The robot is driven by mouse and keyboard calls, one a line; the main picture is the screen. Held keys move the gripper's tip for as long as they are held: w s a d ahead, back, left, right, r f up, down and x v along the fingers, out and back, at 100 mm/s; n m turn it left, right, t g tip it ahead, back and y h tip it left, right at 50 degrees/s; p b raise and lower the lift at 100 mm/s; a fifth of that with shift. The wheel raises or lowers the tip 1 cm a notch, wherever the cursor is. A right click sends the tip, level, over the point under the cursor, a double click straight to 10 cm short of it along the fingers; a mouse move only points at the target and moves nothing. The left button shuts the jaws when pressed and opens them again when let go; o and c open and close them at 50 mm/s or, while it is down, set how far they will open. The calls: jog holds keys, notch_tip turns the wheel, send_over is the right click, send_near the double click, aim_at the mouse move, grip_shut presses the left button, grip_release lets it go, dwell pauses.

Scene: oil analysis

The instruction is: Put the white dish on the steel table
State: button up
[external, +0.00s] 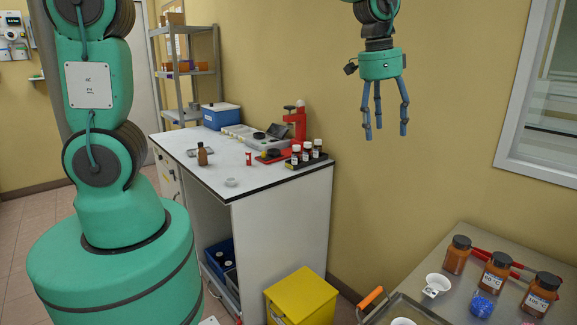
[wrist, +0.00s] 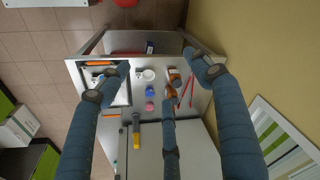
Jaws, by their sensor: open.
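My gripper (external: 384,130) is open and empty, its three fingers pointing down, high above and behind the steel table (external: 455,240). The wrist view looks down past the fingers onto the table. A white dish (external: 438,285) stands on the steel table, left of the brown jars, with a small dark-marked item in or on it; it also shows in the wrist view (wrist: 148,75). Another white dish (external: 403,321) is partly cut off by the bottom edge, in the metal tray. A small pale dish (external: 231,183) sits on the white bench (external: 215,175). I cannot tell which is meant.
Brown jars (external: 494,273), red tongs (external: 500,258) and a blue item (external: 482,304) stand on the steel table. The metal tray (external: 425,309) and an orange-handled tool (external: 371,297) are at its left. A yellow bin (external: 301,297) stands between bench and table.

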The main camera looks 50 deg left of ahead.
jog(key=s+a+r+n+t, duration=0.1)
jog(key=s+a+r+n, duration=0.1)
jog(key=s+a+r, duration=0.45)
jog(key=s+a+r+n+t, duration=0.1)
jog(key=s+a+r+n, duration=0.2)
jog(key=s+a, duration=0.6)
jog(key=s+a+r+n+t, duration=0.1)
jog(key=s+a+r+n, duration=0.1)
jog(key=s+a, duration=0.8)
jog(key=s+n, duration=0.1)
jog(key=s, duration=0.1)
jog(key=shift+s+a+r+n+t+y, duration=0.3)
jog(key=shift+r+n+t+y, duration=0.1)
notch_tip(320, 180, down, 5)
jog(key=b, duration=0.4)
jog(key=shift+r+b, duration=0.2)
jog(key=shift+b, duration=0.1)
